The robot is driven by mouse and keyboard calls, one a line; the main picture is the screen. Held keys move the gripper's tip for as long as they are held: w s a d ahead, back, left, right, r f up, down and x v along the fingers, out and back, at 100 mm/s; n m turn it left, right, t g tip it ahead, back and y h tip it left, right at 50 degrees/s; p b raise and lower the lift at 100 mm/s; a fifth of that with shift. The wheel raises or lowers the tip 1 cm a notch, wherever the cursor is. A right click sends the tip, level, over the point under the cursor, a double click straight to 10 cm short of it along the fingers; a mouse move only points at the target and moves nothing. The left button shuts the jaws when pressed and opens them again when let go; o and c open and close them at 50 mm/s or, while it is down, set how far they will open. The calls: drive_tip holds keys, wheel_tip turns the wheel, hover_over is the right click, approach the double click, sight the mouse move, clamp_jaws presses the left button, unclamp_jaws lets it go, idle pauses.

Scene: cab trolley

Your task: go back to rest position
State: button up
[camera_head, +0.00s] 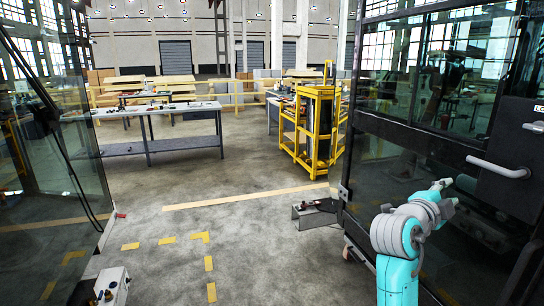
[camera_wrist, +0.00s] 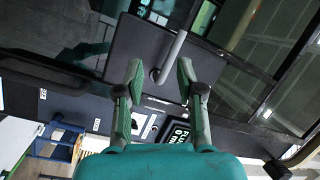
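My arm, teal and grey, reaches up at the lower right of the head view, in front of the dark cab door (camera_head: 420,150). My gripper (camera_head: 450,192) is small there, to the left of and a little below the grey door handle (camera_head: 497,167). In the wrist view my gripper (camera_wrist: 160,78) shows two green-tipped fingers spread wide apart, with nothing held between them. The handle (camera_wrist: 172,55) shows between and beyond the fingertips, on a dark panel (camera_wrist: 145,45). I cannot tell the exact gap between fingers and handle.
A glass panel (camera_head: 50,150) stands at the left, with a grey button box (camera_head: 107,284) at lower left. A yellow trolley (camera_head: 315,125) and a grey workbench (camera_head: 160,145) stand farther back. The middle floor is clear.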

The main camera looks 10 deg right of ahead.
drive_tip(key=s+a+f+n+t+y, duration=0.25)
drive_tip(key=a+f+n, duration=0.25)
drive_tip(key=f, duration=0.4)
drive_tip(key=s+a+f+n+t+y, duration=0.1)
drive_tip(key=a+f+n+t+y, duration=0.25)
drive_tip(key=f, duration=0.55)
drive_tip(key=s+a+f+n+t+y, duration=0.1)
drive_tip(key=s+a+f+n+y, duration=0.1)
drive_tip(key=a+f+n, duration=0.6)
drive_tip(key=s+a+f+n+t+y, duration=0.1)
drive_tip(key=s+a+f+n+y, duration=0.35)
drive_tip(key=s+a+f, duration=0.6)
drive_tip(key=s+a+r+n+y, duration=0.1)
drive_tip(key=s+a+n+y, duration=0.1)
drive_tip(key=s, duration=1.2)
drive_tip(key=s+a+r+n+y, duration=0.1)
drive_tip(key=s+a+n+y, duration=0.1)
drive_tip(key=s, duration=1.1)
drive_tip(key=a+n, duration=0.1)
drive_tip(key=a, duration=0.1)
drive_tip(key=shift+s+a+r, duration=0.25)
drive_tip(key=shift+s+a, duration=0.05)
drive_tip(key=shift+s, duration=0.05)
drive_tip(key=shift+y, duration=0.25)
